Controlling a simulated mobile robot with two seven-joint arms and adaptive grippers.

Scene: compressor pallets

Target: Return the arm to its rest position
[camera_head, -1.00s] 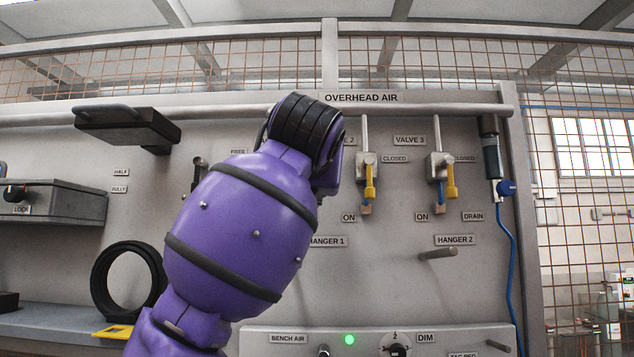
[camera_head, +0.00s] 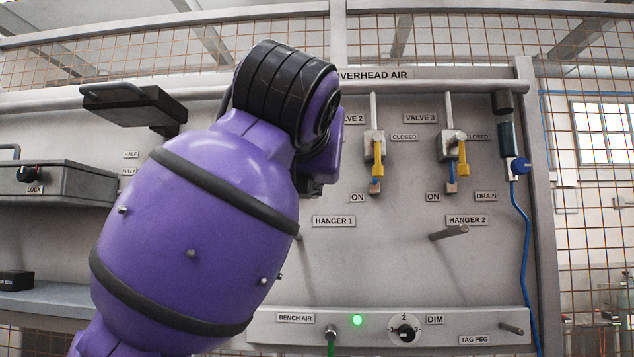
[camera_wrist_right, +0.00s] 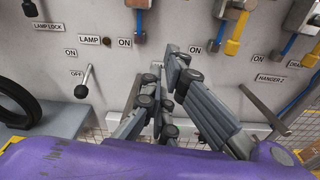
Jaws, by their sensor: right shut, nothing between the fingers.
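My purple arm (camera_head: 195,235) fills the left and middle of the head view, rising from the bottom left to a black ribbed joint (camera_head: 285,90) in front of the board. Its gripper is hidden there. In the right wrist view my right gripper (camera_wrist_right: 165,78) is shut and empty, its grey fingers in front of the board, seemingly touching nothing. My left gripper is in neither view.
Valve 2 (camera_head: 376,150) and valve 3 (camera_head: 454,150) hang right of the arm. Hanger 2's peg (camera_head: 449,232) sticks out below. The bench air panel (camera_head: 470,322) has a lit green lamp (camera_head: 357,320). A lever (camera_wrist_right: 86,80) and black ring (camera_wrist_right: 30,98) lie left in the wrist view.

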